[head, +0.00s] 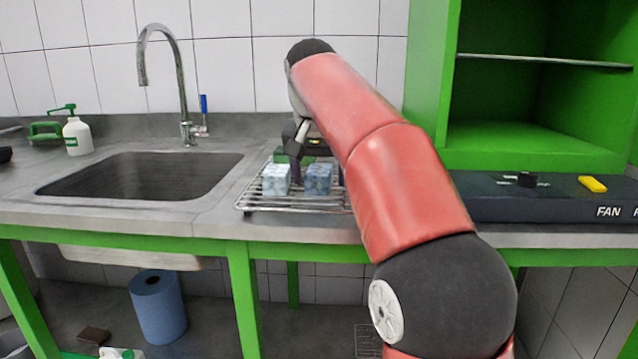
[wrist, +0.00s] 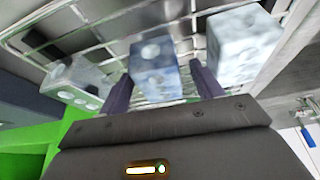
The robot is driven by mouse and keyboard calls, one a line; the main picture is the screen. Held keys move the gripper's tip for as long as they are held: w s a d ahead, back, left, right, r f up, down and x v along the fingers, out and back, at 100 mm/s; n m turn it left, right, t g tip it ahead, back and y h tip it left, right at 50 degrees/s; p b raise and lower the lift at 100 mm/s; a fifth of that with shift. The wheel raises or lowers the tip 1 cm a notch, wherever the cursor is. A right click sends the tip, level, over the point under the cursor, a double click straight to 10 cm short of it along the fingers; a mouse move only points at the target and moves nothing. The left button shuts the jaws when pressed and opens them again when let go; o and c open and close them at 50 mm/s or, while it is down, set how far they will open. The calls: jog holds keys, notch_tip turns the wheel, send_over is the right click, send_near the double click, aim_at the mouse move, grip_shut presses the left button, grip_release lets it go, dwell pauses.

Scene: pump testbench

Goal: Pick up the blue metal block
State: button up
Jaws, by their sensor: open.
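The blue metal block (wrist: 155,70) stands on a wire rack, between the two dark fingers of my open gripper (wrist: 162,82) in the wrist view. I cannot tell whether either finger touches it. In the head view the bluer block (head: 318,179) is on the rack, with my gripper (head: 318,168) just above and around it. A paler, whitish-blue block (wrist: 243,42) is to the right in the wrist view; it also shows at the left in the head view (head: 276,180). A grey-white block (wrist: 76,82) is at the left in the wrist view, hidden behind my arm in the head view.
The wire rack (head: 262,207) rests on the grey counter. A sink (head: 140,173) with a tall tap (head: 180,90) is to its left. A green shelf unit (head: 535,137) and a dark panel marked FAN (head: 530,207) are to the right. The neighbouring blocks leave little side room.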

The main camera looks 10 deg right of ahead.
jog(key=c, duration=1.2)
jog(key=shift+r, duration=0.15)
jog(key=shift+c, duration=0.2)
